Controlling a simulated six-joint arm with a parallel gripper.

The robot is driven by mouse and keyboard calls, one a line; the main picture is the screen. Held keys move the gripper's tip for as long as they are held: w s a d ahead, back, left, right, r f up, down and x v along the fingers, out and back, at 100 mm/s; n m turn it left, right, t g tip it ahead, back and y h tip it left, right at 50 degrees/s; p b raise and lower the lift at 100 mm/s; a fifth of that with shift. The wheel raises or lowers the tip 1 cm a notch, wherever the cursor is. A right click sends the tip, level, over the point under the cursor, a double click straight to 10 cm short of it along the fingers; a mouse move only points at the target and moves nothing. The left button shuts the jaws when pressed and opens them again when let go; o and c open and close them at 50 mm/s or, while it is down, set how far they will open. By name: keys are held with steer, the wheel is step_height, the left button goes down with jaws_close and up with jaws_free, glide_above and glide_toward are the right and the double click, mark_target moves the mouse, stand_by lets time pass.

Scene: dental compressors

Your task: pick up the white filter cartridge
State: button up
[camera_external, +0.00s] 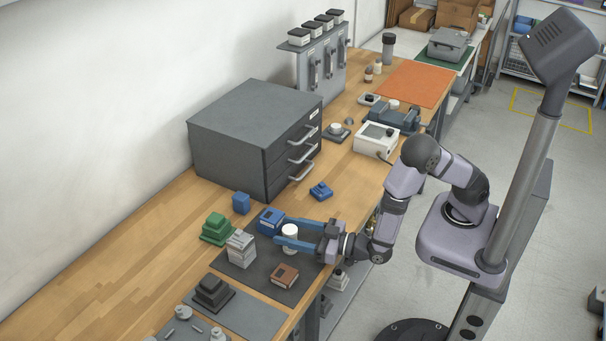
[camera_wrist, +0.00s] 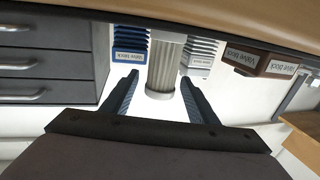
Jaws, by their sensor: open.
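The white filter cartridge (camera_external: 290,238) is a short upright cylinder on the dark mat at the bench's front edge. In the wrist view the cartridge (camera_wrist: 164,65) shows pleated sides and a smooth pale end cap. My gripper (camera_external: 282,231) reaches in from the right with blue fingers open. In the wrist view the gripper (camera_wrist: 160,80) has one finger on each side of the cartridge's capped end, with a gap at the left finger. Contact at the right finger is hard to tell. The cartridge's far side is hidden.
Close to the cartridge stand a blue valve block (camera_external: 269,220), a white-grey block (camera_external: 241,248) and a brown block (camera_external: 284,275), all on the mat (camera_external: 262,276). A grey drawer cabinet (camera_external: 255,135) stands behind. Bare wooden bench (camera_external: 120,260) lies to the left.

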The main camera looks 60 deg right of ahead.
steer(key=c, duration=1.2)
steer(key=shift+r, duration=0.15)
steer(key=shift+r, duration=4.85)
